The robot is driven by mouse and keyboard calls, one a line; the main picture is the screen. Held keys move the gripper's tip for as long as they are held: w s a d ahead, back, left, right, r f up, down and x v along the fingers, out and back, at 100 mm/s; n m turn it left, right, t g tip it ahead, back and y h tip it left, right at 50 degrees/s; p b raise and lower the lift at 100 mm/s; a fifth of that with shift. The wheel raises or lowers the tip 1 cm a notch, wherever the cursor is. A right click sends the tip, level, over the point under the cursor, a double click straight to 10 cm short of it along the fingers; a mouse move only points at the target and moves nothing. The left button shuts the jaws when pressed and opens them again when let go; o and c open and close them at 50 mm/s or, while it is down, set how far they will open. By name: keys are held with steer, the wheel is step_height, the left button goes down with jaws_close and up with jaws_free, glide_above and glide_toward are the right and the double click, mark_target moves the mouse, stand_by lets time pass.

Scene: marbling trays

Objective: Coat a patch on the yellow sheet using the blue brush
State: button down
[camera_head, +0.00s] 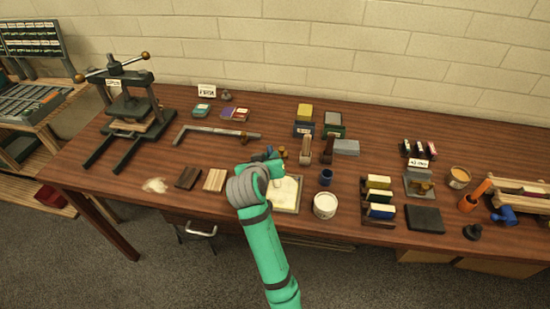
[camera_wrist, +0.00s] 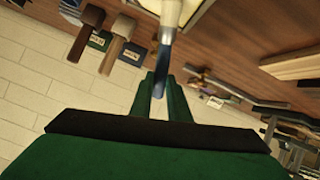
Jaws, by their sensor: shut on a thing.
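The pale yellow sheet (camera_head: 288,195) lies on a flat grey-edged tray or board near the front of the table, partly hidden behind my arm. My gripper (camera_wrist: 166,88) is shut on the blue brush (camera_wrist: 157,88), whose blue shaft passes between the green fingers. A metal collar and a pale, wide end of the brush reach to the top edge of the wrist view. In the head view my gripper (camera_head: 272,168) is over the far left part of the sheet. The brush is small there, and I cannot tell whether its tip touches the sheet.
A white tub (camera_head: 325,206) and a dark blue cup (camera_head: 326,177) stand just right of the sheet. Two wooden-handled brushes or mallets stand behind, near labelled blocks. A pale wood block (camera_head: 215,180) lies to the left. A black press (camera_head: 128,105) occupies the far left.

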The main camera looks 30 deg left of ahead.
steer(key=shift+s+d+r, duration=0.1)
steer(key=shift+s+d, duration=0.25)
steer(key=shift+d, duration=0.3)
steer(key=shift+s+d, duration=0.4)
steer(key=shift+d, duration=0.2)
steer(key=shift+s+d+r, duration=0.1)
steer(key=shift+s+d, duration=0.25)
steer(key=shift+d, duration=0.3)
steer(key=shift+s+a, duration=1.65)
steer(key=shift+a, duration=1.35)
steer(key=w+d, duration=0.2)
steer(key=d, duration=0.5)
steer(key=shift+w, duration=0.15)
stand_by(1.2)
